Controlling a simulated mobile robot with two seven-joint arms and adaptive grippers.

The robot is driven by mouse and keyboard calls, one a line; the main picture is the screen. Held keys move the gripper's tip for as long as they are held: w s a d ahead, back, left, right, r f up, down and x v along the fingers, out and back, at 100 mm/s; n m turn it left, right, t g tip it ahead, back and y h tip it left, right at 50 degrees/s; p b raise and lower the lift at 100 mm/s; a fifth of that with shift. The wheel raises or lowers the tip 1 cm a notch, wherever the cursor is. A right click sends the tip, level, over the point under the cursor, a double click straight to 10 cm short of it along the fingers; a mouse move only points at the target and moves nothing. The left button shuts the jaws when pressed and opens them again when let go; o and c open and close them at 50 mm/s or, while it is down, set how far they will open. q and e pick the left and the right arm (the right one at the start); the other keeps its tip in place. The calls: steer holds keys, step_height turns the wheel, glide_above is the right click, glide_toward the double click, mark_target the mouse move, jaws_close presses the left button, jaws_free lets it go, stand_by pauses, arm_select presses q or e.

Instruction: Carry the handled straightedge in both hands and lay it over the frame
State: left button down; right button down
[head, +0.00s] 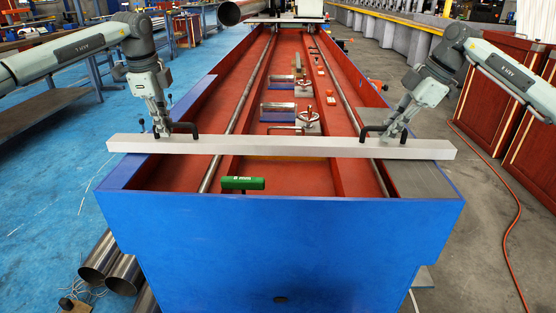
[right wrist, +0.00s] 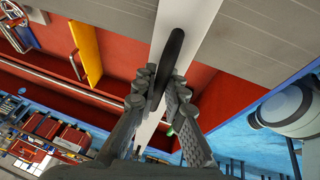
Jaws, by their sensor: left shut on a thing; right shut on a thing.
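The straightedge (head: 280,146) is a long pale grey bar with a black handle near each end. In the head view it spans the blue and red frame (head: 280,220) from side to side, near the front end. Whether it touches the frame's rims or hangs just above them I cannot tell. My left gripper (head: 163,132) is shut on the left black handle. My right gripper (head: 385,134) is shut on the right black handle. The right wrist view shows the fingers (right wrist: 158,88) on both sides of the black handle (right wrist: 172,52), with the pale bar (right wrist: 193,30) beneath.
Steel tubes (head: 100,258) lie on the floor at left. Wooden cabinets (head: 495,90) stand at right.

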arm_select(q)
steer(key=c, duration=2.1)
jaws_free()
steer(key=shift+f, duration=0.35)
arm_select(e)
steer(key=c, duration=2)
jaws_free()
steer(key=shift+f, duration=0.35)
steer(key=shift+c, duration=0.2)
arm_select(q)
steer(key=shift+o, duration=1.2)
steer(key=shift+r, duration=0.15)
arm_select(e)
steer(key=shift+o, duration=1.2)
steer(key=shift+r, duration=0.15)
arm_select(q)
steer(key=shift+o, duration=1.3)
arm_select(e)
steer(key=shift+o, duration=1)
arm_select(q)
step_height(320, 180, up, 12)
steer(key=s, duration=0.2)
steer(key=shift+s, duration=0.2)
arm_select(e)
steer(key=v, duration=1.2)
